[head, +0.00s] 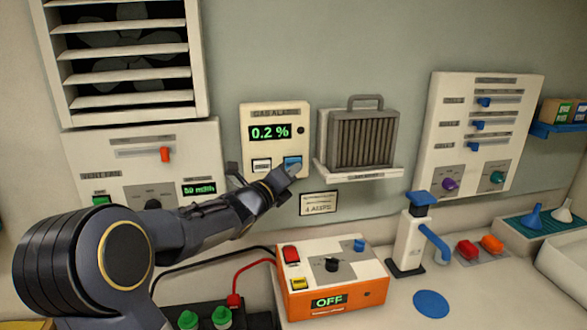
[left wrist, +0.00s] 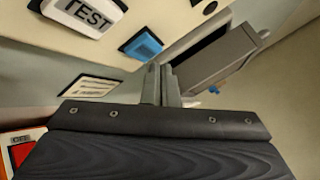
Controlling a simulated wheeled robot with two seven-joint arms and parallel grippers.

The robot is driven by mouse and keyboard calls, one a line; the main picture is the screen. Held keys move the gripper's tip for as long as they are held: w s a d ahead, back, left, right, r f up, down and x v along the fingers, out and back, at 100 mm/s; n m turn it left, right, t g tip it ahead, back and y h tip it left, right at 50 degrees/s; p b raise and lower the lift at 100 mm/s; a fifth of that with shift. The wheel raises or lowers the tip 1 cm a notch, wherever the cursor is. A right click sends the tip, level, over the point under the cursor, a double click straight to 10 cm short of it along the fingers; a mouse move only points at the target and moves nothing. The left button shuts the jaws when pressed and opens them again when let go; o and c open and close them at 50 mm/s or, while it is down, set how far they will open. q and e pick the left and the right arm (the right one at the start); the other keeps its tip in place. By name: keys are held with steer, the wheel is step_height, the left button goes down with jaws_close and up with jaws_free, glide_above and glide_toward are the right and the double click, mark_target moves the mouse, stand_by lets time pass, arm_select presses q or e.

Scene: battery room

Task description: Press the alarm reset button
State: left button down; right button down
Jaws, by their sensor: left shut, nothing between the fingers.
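The cream gas alarm panel (head: 275,147) hangs on the wall and its display reads 0.2 %. A blue button (head: 292,162) sits at its lower right, beside a white button (head: 262,165). In the left wrist view the white button (left wrist: 86,14) reads TEST, and the blue button (left wrist: 143,46) shows no readable label. My left gripper (head: 294,170) is shut and empty, its tips just in front of the blue button's lower edge. In the left wrist view the shut fingers (left wrist: 162,85) end just below and right of that button. Contact cannot be told. My right gripper is out of view.
A grey filter (head: 362,138) stands on a white shelf (head: 360,173) right of the panel. A small sign (head: 319,203) is below. An orange box reading OFF (head: 330,285) and a white pump dispenser (head: 410,240) stand on the counter. The vent fan panel (head: 150,165) is at left.

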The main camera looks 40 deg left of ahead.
arm_select(q)
steer(key=s+d+b, duration=0.1)
steer(key=d, duration=0.1)
steer(key=s+d+b, duration=0.2)
stand_by(0.6)
stand_by(0.7)
steer(key=s+d+f+n+g+h, duration=0.3)
steer(key=s+d+f+n+g, duration=0.3)
steer(key=s+d+f+n, duration=0.5)
steer(key=s+d+f+n+g+h, duration=0.2)
steer(key=s+d+f+n+g, duration=0.5)
steer(key=s+d+f+n, duration=0.3)
steer(key=s+f+n, duration=0.1)
steer(key=s+n, duration=0.3)
steer(key=n, duration=0.1)
steer(key=shift+s+d+n+h, duration=0.35)
steer(key=shift+n+h, duration=0.05)
